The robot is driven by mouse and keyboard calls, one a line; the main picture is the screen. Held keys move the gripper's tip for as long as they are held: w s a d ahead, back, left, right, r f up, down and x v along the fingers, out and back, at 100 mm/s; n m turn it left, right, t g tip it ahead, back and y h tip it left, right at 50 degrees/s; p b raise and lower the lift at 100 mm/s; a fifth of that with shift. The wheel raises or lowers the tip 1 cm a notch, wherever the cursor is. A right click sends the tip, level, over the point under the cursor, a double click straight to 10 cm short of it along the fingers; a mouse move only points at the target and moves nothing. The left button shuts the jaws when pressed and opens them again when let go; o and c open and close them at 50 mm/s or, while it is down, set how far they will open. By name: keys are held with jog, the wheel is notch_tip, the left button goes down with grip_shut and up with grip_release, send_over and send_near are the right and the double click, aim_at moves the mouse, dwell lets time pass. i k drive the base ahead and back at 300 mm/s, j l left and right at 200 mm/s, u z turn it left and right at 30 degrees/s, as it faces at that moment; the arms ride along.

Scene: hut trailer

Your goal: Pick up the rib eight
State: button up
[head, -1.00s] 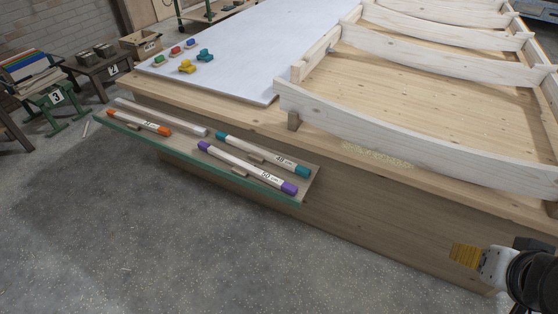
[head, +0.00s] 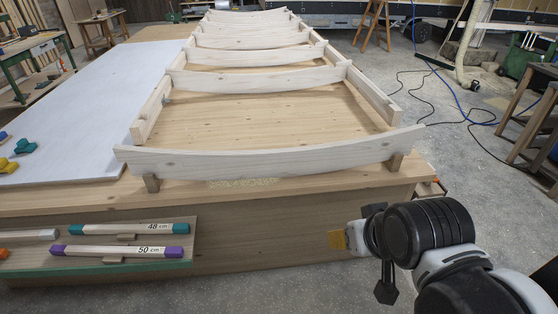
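Several pale curved wooden ribs lie across a long frame on the wooden table. The nearest rib (head: 270,160) spans the frame's near end, resting on small blocks. Another rib (head: 255,78) lies behind it, and more follow farther back. No number is readable on any rib, so I cannot tell which one is rib eight. My gripper (head: 340,240) is low in front of the table's near side, right of centre, apart from the ribs.
A shelf (head: 100,265) on the table's near side holds marked sticks, including the 48 cm stick (head: 130,229) and 50 cm stick (head: 120,252). A white sheet (head: 90,115) covers the table's left. Cables (head: 440,105) lie on the floor at right.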

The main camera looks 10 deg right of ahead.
aim_at(179, 165)
jog(key=i+j+z, duration=0.7)
jog(key=j, duration=0.25)
jog(key=i+j+z, duration=0.2)
jog(key=j, duration=0.2)
jog(key=i+j+z, duration=0.25)
jog(key=j, duration=0.15)
